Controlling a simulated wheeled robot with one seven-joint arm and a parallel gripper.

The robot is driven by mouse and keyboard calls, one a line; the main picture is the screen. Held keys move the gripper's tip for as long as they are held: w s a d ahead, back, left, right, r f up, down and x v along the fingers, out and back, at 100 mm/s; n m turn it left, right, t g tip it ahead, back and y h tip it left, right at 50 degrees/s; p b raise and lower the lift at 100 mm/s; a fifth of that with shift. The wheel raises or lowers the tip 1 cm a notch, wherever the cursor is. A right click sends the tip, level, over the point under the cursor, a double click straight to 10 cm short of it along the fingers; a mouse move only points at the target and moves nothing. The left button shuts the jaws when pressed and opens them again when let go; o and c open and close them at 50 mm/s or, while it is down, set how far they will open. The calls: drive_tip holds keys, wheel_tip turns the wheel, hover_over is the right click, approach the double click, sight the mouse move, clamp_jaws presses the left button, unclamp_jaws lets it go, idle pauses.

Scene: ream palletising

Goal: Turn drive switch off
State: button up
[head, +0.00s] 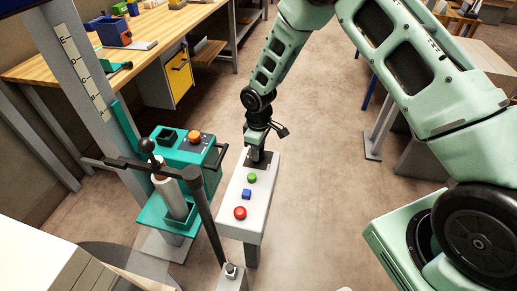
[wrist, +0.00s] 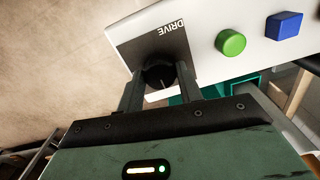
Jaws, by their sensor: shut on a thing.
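The drive switch (wrist: 158,72) is a round black knob with a pale pointer line, set on a dark plate marked DRIVE. My gripper (wrist: 160,85) is shut on this knob, with one finger on each side of it in the wrist view. In the head view my gripper (head: 260,158) reaches down to the far end of the white control box (head: 235,222) and covers the knob. I cannot tell the switch's on or off position; no position marks are readable.
On the box are a green button (head: 252,178), a blue square button (head: 246,194) and a red button (head: 240,212). A teal machine (head: 180,150) with a lever and grey post stands close on the left. Open floor (head: 325,190) lies to the right.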

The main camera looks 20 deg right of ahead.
idle(0.3)
drive_tip(key=o, duration=1)
drive_tip(key=shift+r, duration=0.1)
wheel_tip(320, 180, up, 17)
drive_tip(key=shift+r+b, duration=0.15)
drive_tip(key=shift+b, duration=0.25)
drive_tip(key=s+a+r, duration=0.3)
drive_tip(key=s, duration=0.4)
drive_tip(key=s+a+r+m, duration=0.1)
drive_tip(key=s+a+r, duration=0.15)
drive_tip(key=s, duration=0.55)
drive_tip(key=s+a+r, duration=0.3)
drive_tip(key=s+r, duration=0.1)
drive_tip(key=s, duration=0.3)
drive_tip(key=s+d+m, duration=0.1)
drive_tip(key=s+d, duration=0.1)
drive_tip(key=s, duration=0.8)
drive_tip(key=shift+s+y+p, duration=0.15)
drive_tip(key=shift+y+p, duration=0.15)
